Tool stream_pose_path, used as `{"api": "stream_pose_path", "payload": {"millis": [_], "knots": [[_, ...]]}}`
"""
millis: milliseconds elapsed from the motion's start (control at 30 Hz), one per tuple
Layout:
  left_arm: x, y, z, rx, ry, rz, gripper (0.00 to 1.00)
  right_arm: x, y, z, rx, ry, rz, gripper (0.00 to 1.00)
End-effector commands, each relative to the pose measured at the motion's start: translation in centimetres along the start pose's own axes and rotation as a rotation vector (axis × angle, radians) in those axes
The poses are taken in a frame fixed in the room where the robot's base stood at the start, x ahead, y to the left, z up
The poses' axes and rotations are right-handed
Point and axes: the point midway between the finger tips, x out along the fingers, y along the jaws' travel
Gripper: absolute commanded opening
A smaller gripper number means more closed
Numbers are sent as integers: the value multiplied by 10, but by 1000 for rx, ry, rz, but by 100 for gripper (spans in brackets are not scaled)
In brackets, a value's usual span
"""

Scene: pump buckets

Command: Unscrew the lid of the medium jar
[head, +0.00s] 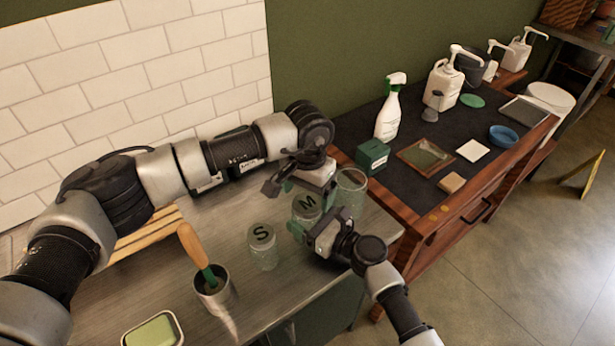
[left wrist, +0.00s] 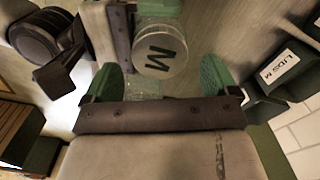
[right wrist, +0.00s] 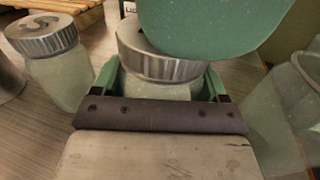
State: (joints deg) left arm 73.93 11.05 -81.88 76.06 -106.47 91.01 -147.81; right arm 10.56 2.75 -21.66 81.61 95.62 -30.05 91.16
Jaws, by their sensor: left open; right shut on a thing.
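The medium jar's metal lid, marked M (head: 307,204), sits on its glass jar on the bench. The jar also shows in the right wrist view (right wrist: 160,62), upright with its lid on. My right gripper (head: 306,234) is shut on the jar's glass body below the lid, its green fingers on either side (right wrist: 160,85). My left gripper (head: 290,186) is open just above the lid. In the left wrist view its green fingertips (left wrist: 163,78) are apart, with the M lid (left wrist: 160,48) lying between and slightly beyond them. A left finger hides part of the lid in the right wrist view.
The S jar (head: 262,246) stands lidded to the left. A larger glass jar (head: 351,188) stands close on the right, apparently without a lid. A box labelled LIDS M (left wrist: 284,66) is nearby. A metal cup (head: 214,290) holds an orange-handled tool.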

Motion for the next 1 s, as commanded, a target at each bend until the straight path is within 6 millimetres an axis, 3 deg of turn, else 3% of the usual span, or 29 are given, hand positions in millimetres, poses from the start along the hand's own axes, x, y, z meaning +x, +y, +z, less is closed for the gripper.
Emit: {"api": "stream_pose_path", "payload": {"millis": [200,567,867,1000], "knots": [[24,1,0,-1,-1,1,88,0,0,0,0,0,0,7],[28,0,0,-1,0,0,87,0,0,0,0,0,0,7],[27,0,0,-1,1,1,41,0,0,0,0,0,0,7],[27,0,0,-7,1,0,38,0,0,0,0,0,0,7]]}}
